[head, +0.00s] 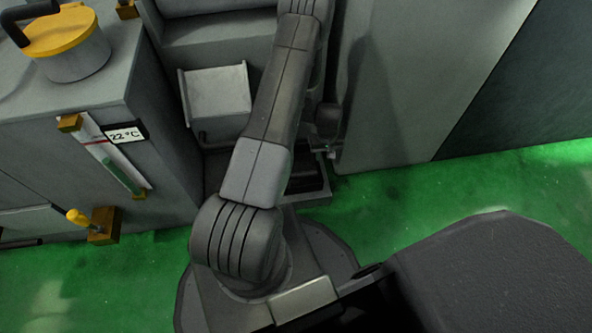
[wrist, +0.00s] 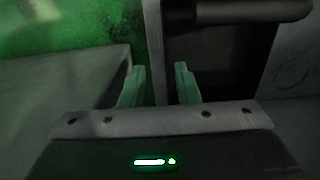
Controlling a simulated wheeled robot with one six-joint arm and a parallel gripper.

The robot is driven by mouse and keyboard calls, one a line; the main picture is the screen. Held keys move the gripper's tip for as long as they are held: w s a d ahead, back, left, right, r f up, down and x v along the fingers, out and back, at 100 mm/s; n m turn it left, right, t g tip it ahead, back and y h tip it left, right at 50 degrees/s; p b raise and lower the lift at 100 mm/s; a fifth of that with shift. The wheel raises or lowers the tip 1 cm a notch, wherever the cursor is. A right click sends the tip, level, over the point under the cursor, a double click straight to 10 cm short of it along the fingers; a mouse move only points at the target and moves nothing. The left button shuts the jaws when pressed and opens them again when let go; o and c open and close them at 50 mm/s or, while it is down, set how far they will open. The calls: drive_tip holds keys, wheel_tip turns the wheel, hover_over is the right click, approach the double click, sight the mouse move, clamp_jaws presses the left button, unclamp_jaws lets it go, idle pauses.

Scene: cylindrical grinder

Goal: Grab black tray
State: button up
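A dark, open-topped tray-like thing (head: 312,178) sits low beside the machine in the head view, partly hidden behind my arm; I take it to be the black tray. In the wrist view, my gripper (wrist: 159,83) is open, its two green fingers apart. A thin grey upright edge (wrist: 154,40) runs between the fingers, with a dark recess (wrist: 215,65) to its right. I cannot tell for sure whether this edge belongs to the tray, or whether the fingers touch it. The fingertips cannot be made out in the head view.
A dark round bar (wrist: 250,11) crosses the top right of the wrist view. A grey cabinet (head: 165,120) with a yellow-lidded pot (head: 68,45) stands left, and a grey machine panel (head: 400,80) stands right. Green floor (head: 400,190) is open at right.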

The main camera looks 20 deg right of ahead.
drive_tip(key=b, duration=0.1)
hover_over(320, 169)
wheel_tip(320, 169, down, 4)
drive_tip(key=f, duration=0.1)
wheel_tip(320, 169, down, 5)
drive_tip(key=b, duration=0.2)
drive_tip(key=shift+w+d+r+b, duration=0.1)
drive_tip(key=shift+w+r+b, duration=0.05)
drive_tip(key=shift+b, duration=0.15)
drive_tip(key=shift+r, duration=0.1)
clamp_jaws()
